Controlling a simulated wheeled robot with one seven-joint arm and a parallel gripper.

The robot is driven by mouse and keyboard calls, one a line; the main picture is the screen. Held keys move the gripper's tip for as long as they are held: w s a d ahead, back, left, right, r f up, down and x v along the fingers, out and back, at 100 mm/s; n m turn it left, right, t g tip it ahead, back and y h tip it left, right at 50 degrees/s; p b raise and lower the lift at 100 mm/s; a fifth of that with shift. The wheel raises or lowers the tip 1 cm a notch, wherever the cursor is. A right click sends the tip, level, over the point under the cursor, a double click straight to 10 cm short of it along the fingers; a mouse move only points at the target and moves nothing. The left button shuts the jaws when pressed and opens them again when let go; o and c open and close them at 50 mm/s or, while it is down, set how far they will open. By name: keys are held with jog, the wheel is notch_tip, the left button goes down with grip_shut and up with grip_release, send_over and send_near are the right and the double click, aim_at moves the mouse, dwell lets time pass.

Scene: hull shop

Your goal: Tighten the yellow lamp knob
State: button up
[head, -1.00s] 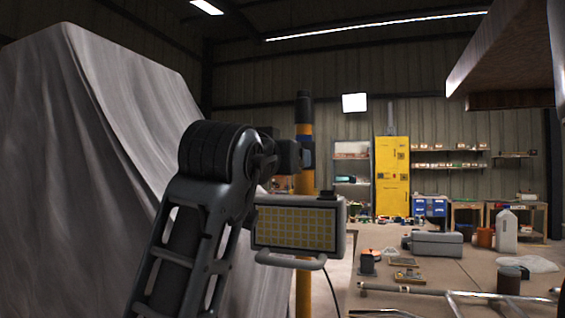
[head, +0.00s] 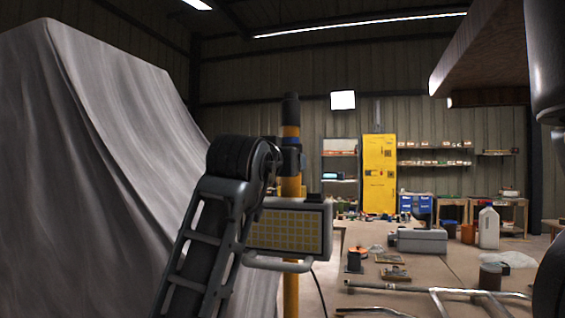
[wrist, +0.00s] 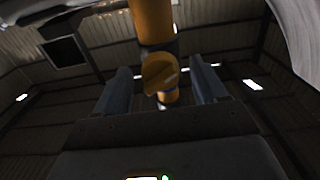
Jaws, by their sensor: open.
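The yellow lamp knob (wrist: 160,72) shows in the wrist view, between the two fingers of my gripper (wrist: 161,86) as seen there. The fingers are apart, with visible gaps on both sides of the knob. I cannot tell how deep between them it sits. Behind it runs the orange-yellow pole (wrist: 152,20). In the head view the upright pole (head: 291,190) has a dark top and a dark collar. The lamp (head: 288,231), with a yellow gridded panel, sits at the pole below that collar. My arm's dark wrist hides the knob and most of my gripper in the head view.
A large grey draped sheet (head: 90,180) fills the left. On the right a workbench (head: 400,270) carries metal tubes (head: 440,291), a grey case (head: 418,241) and a white jug (head: 488,228). A wooden overhang (head: 490,55) juts in at upper right. A yellow cabinet (head: 380,175) stands far back.

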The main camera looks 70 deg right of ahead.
jog(key=c, duration=1)
jog(key=shift+c, duration=0.2)
